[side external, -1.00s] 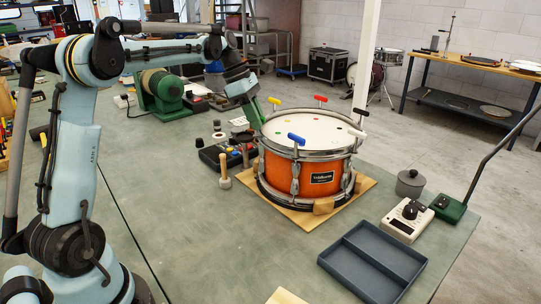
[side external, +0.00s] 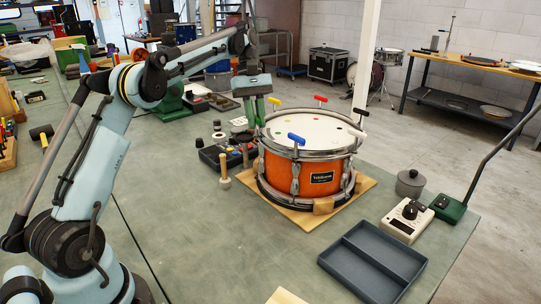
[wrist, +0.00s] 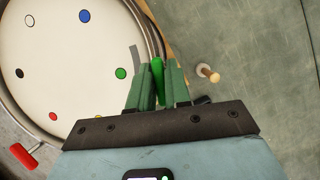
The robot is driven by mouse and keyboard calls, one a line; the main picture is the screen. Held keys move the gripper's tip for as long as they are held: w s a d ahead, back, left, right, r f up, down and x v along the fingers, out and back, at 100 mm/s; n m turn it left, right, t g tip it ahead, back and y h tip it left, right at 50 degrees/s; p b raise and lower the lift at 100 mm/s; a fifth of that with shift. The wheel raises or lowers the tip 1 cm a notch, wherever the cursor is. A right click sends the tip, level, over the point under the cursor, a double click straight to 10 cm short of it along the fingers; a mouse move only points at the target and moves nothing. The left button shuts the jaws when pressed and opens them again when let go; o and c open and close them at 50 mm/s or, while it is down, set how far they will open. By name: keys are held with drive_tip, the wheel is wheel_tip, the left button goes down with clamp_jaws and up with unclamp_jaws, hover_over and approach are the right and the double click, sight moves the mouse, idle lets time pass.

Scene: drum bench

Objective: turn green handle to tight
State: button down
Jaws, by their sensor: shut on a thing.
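The orange drum (side external: 317,178) with a white head stands on the bench, with coloured T-handles around its rim. The green handle (wrist: 157,76) is at the rim beside the green dot (wrist: 121,73) in the wrist view. My gripper (wrist: 158,80) is shut on it, one finger on each side. In the side view my gripper (side external: 255,117) points down at the drum's back-left rim. There its fingers hide the green handle. I cannot tell how tight the handle is.
A blue handle (side external: 296,138), a yellow handle (side external: 274,101) and a red handle (side external: 321,98) stand nearby on the rim. A wooden mallet (side external: 224,170) stands left of the drum. A grey tray (side external: 372,262) lies front right. The bench front left is clear.

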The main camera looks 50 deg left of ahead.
drive_tip(key=m+g+y, duration=0.1)
drive_tip(key=m, duration=0.2)
drive_tip(key=m+g+y, duration=0.1)
drive_tip(key=m, duration=0.3)
drive_tip(key=m+y, duration=0.1)
drive_tip(key=m, duration=0.2)
drive_tip(key=m+y, duration=0.1)
drive_tip(key=m, duration=0.2)
drive_tip(key=shift+g, duration=0.4)
drive_tip(key=shift+m, duration=0.4)
drive_tip(key=c, duration=1.2)
unclamp_jaws()
drive_tip(key=shift+o, duration=0.2)
drive_tip(key=shift+n, duration=0.3)
